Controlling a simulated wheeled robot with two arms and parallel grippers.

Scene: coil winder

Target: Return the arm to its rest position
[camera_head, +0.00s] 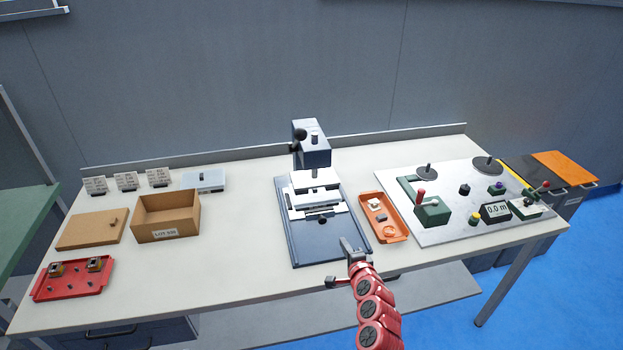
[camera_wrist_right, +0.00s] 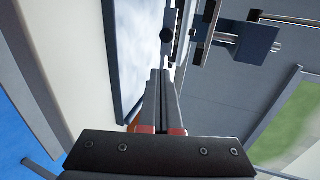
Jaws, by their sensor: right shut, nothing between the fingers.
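My right arm (camera_head: 372,300), red with dark joint caps, comes in from the bottom of the head view. My right gripper (camera_head: 346,245) is over the front right part of the dark base plate of a press-like machine (camera_head: 312,225). In the right wrist view its two fingers (camera_wrist_right: 160,74) are together, with nothing between them. The machine's dark head (camera_wrist_right: 258,42) shows at the upper right of that view. I cannot tell the exact height of the gripper above the plate. My left gripper is not in view.
An orange tray (camera_head: 403,231) with small parts lies close right of the gripper. Beyond it is a metal panel (camera_head: 440,234) with levers and knobs. A cardboard box (camera_head: 150,217), a brown board (camera_head: 75,235) and a red tray (camera_head: 72,292) stand at left. The table (camera_head: 235,255) is bare left of the machine.

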